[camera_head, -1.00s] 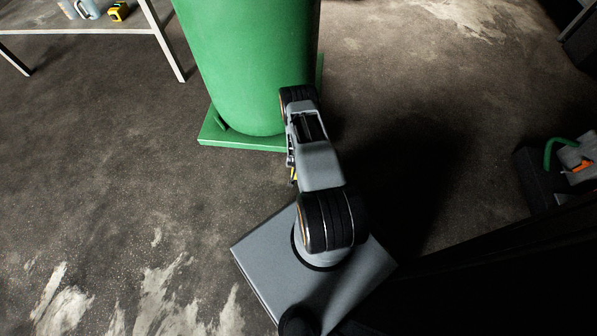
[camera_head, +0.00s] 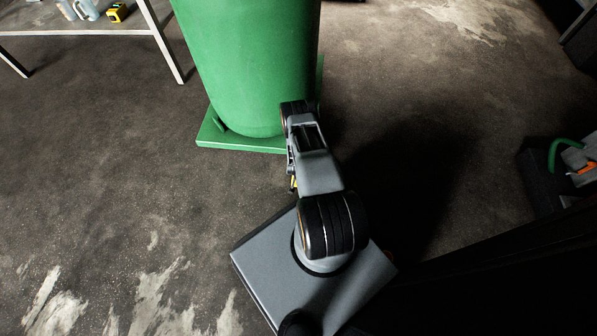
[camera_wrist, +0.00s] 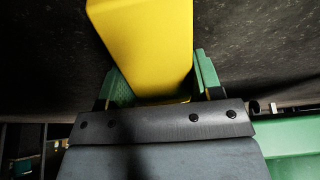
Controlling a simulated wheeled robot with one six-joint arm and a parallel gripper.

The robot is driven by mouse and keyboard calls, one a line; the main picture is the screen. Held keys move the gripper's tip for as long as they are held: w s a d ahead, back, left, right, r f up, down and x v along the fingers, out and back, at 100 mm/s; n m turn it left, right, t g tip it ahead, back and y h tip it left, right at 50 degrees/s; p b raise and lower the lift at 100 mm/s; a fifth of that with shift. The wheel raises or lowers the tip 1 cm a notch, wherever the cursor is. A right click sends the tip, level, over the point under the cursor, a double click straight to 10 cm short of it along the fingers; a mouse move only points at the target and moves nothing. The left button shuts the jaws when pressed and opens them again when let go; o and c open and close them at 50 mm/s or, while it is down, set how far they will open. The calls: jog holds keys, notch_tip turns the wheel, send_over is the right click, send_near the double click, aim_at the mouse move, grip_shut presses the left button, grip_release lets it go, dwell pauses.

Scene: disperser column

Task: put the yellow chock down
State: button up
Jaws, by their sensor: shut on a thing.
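The yellow chock (camera_wrist: 145,42) fills the upper middle of the wrist view. My gripper (camera_wrist: 158,82) is shut on it, with a green finger pad on each side of the block. In the head view a small yellow bit of the chock (camera_head: 294,183) shows at the left edge of my arm; my arm hides the rest of it and most of the gripper. I cannot tell from these views whether the chock touches the floor.
A green column (camera_head: 250,60) stands on a green base plate (camera_head: 225,140) just beyond my arm. A table (camera_head: 80,32) with bottles and a yellow item (camera_head: 117,12) is at upper left. A crate-like dark box (camera_head: 540,180) is at right. The floor (camera_head: 100,180) at left is clear.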

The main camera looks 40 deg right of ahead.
jog(key=o, duration=1)
jog(key=shift+o, duration=0.2)
jog(key=shift+r+p, duration=0.35)
jog(key=shift+p, duration=0.05)
jog(key=p+v, duration=0.5)
jog(key=v, duration=0.6)
jog(key=w+a+r+n+y, duration=0.1)
jog(key=w+a+r, duration=0.2)
jog(key=r, duration=0.7)
jog(key=w+a+r+n+y, duration=0.1)
jog(key=w+a+r+n, duration=0.15)
jog(key=r, duration=0.85)
jog(key=w+a+r+n, duration=0.1)
jog(key=w+a+r, duration=0.2)
jog(key=r, duration=0.7)
jog(key=s+a+r+n, duration=0.1)
jog(key=s+a+r, duration=0.2)
jog(key=s+r, duration=0.3)
jog(key=s+a+r+n, duration=0.2)
jog(key=s+r, duration=0.3)
jog(key=r, duration=0.3)
jog(key=s+a+r+n+y, duration=0.1)
jog(key=s+a+r, duration=0.3)
jog(key=s+r, duration=0.2)
jog(key=shift+s+r+g, duration=0.3)
jog(key=shift+r, duration=0.25)
